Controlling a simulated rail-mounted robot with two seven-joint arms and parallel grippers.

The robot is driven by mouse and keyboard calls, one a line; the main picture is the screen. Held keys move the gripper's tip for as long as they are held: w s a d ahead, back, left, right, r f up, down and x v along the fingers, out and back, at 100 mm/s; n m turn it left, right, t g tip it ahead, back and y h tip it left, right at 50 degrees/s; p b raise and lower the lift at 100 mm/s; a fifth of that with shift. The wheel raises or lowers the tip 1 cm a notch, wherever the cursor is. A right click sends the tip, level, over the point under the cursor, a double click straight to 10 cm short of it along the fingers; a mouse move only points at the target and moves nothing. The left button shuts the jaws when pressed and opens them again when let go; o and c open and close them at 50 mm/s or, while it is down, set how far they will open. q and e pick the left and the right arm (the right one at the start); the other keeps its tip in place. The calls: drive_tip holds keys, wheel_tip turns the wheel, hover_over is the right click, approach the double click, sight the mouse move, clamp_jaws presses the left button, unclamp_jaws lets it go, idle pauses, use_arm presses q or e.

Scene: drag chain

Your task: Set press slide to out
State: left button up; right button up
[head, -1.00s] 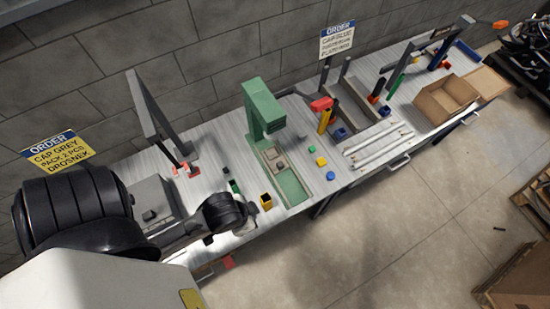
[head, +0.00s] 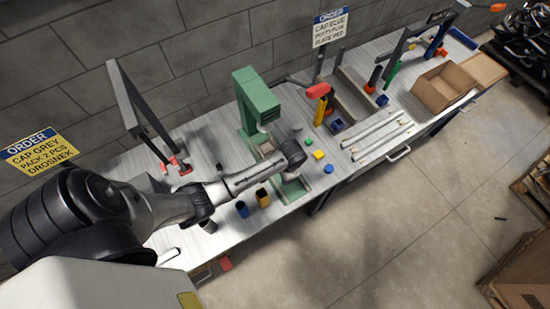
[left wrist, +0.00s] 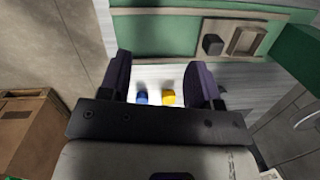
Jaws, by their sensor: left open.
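The green press (head: 257,100) stands upright near the back of the bench, with its long green base running toward the front edge. In the left wrist view the green base (left wrist: 160,35) crosses the top. A pale block with a slot (left wrist: 246,40) and a small dark knob (left wrist: 212,45) sit on it, apparently the press slide. My left gripper (left wrist: 160,65) is open and empty, its two dark fingers pointing toward the base, left of the knob. In the head view my left wrist covers part of the press bed. My right gripper is not in view.
Blue (head: 328,169) and yellow (head: 318,154) pieces lie right of the press. A blue cup (head: 242,209) and a yellow cup (head: 263,197) stand left of its base. A grey frame (head: 140,110) stands at left. A cardboard box (head: 443,86) is at far right.

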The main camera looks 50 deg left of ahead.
use_arm(q)
drive_tip(key=w+a+n+g+b, duration=0.2)
drive_tip(key=w+a+g+b, duration=0.15)
drive_tip(key=w+a, duration=0.7)
drive_tip(key=shift+h, duration=0.3)
drive_tip(key=b+x, duration=0.7)
drive_tip(key=x, duration=0.5)
drive_tip(key=shift+s+a+f, duration=0.1)
drive_tip(key=shift+f, duration=0.1)
drive_tip(key=shift+s+f+b, duration=0.25)
drive_tip(key=shift+f+b, duration=0.05)
drive_tip(key=shift+f, duration=0.2)
clamp_jaws()
